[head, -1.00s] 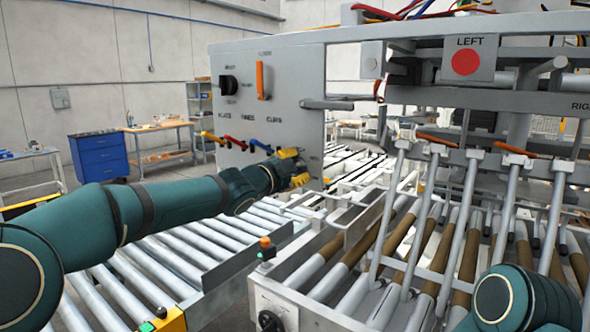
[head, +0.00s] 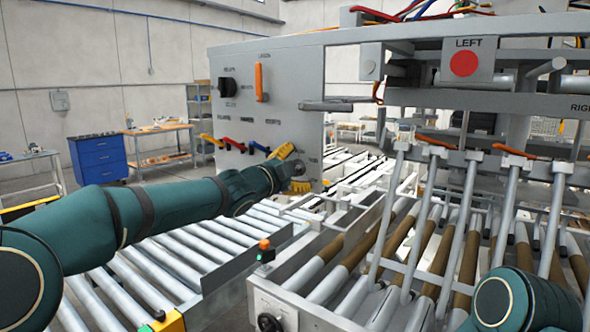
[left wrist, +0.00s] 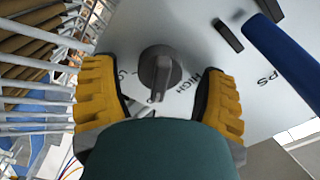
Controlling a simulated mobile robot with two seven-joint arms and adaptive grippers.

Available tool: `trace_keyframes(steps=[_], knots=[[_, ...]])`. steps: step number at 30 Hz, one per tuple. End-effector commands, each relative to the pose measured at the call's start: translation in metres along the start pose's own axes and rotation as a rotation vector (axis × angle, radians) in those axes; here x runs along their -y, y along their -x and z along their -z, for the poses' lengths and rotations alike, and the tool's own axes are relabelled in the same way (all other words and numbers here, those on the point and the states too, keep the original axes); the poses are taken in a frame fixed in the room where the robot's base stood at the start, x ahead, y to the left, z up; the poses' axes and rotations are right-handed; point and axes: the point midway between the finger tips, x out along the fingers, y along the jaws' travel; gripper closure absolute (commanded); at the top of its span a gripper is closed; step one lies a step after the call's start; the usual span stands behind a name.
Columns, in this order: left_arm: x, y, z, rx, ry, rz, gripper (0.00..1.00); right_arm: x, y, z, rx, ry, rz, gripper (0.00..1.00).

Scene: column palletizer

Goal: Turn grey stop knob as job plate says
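The grey stop knob (left wrist: 160,70) sits on the light panel in the left wrist view, with its pointer bar toward the bottom of the picture. The word HIGH (left wrist: 188,86) is to its right, and a partly covered label that starts with LO is to its left. My left gripper (left wrist: 160,100) is open, with one yellow finger on each side of the knob and a gap to both. In the head view my left gripper (head: 293,170) is at the lower right of the panel (head: 290,85). My right gripper is out of view. I cannot make out a job plate.
The panel also carries a black knob (head: 228,87), an orange lever (head: 259,82) and red, yellow and blue handles. The blue handle (left wrist: 280,55) is close to my right finger in the left wrist view. Roller conveyors (head: 180,262) lie below my left arm.

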Motion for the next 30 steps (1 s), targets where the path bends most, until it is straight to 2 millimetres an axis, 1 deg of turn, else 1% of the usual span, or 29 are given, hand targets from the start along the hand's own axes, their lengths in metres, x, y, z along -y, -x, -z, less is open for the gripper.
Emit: trace_keyframes(steps=[5, 8, 11, 21, 25, 30], knots=[[0.000, 0.001, -0.001, 0.001, 0.000, -0.001, 0.27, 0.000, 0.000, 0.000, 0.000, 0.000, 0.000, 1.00], [0.000, 0.008, -0.001, 0.001, -0.001, -0.001, 0.27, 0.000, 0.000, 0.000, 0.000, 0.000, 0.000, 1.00], [0.000, 0.021, -0.001, 0.002, -0.001, -0.001, 0.27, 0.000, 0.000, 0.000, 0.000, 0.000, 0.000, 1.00], [0.001, 0.087, -0.001, 0.002, -0.001, 0.001, 0.27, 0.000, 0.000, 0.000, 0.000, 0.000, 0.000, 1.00], [0.001, 0.105, 0.000, 0.002, -0.002, 0.001, 0.27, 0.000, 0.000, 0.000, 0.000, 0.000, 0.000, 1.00], [0.000, 0.118, 0.000, 0.001, 0.000, 0.000, 0.27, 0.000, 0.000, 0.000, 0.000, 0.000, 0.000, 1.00]])
